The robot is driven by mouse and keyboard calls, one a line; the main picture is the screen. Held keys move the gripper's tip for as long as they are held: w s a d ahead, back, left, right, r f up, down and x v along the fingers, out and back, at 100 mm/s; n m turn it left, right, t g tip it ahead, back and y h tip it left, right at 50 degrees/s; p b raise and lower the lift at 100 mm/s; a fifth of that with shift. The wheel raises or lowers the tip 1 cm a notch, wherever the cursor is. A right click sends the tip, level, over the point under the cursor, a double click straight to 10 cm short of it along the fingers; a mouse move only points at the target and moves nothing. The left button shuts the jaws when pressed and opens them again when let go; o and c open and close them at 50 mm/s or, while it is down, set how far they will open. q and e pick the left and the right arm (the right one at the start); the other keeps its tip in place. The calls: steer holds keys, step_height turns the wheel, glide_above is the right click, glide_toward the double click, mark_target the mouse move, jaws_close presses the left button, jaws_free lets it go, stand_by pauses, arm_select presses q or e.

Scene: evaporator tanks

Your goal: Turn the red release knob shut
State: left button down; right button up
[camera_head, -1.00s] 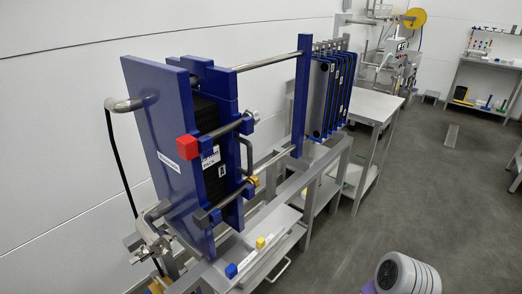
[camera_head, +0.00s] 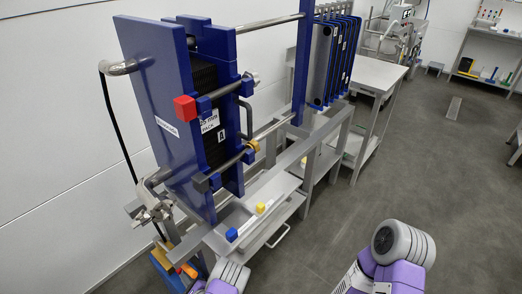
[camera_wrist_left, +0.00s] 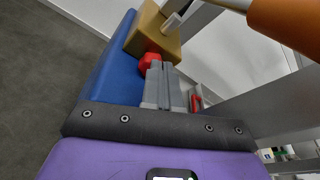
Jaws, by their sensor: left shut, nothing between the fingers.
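The red knob (camera_wrist_left: 150,62) shows in the left wrist view on a blue body (camera_wrist_left: 108,70), next to a tan block (camera_wrist_left: 152,32). My left gripper (camera_wrist_left: 164,68) is shut and empty, its grey fingertips close beside the knob. I cannot tell whether they touch it. The fingers partly cover the knob's right side. In the head view, the blue unit (camera_head: 163,272) with an orange-tipped part (camera_head: 190,270) is low at the left. My left arm comes in beside it, and the knob cannot be made out there.
An orange bar (camera_wrist_left: 285,22) crosses the top right of the wrist view. A blue plate stack (camera_head: 165,125) with a red cube (camera_head: 185,108) stands above the blue unit. A grey bench (camera_head: 265,190) lies right of it. The floor (camera_head: 340,215) beyond is open.

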arm_select(q)
steer(key=shift+w+a, duration=1.1)
steer(key=shift+a, duration=0.2)
steer(key=shift+s+a+f, duration=0.1)
steer(key=shift+s+f, duration=0.15)
steer(key=shift+s+a+f+p, duration=0.25)
steer(key=shift+s+p, duration=0.05)
steer(key=shift+p, duration=0.1)
steer(key=shift+s+a+r+p, duration=0.15)
steer(key=shift+r+p, duration=0.2)
steer(key=shift+p, duration=0.1)
steer(key=s+d+p, duration=0.1)
steer(key=s+d, duration=0.3)
steer(key=shift+d+p, duration=0.25)
steer(key=shift+p, duration=0.15)
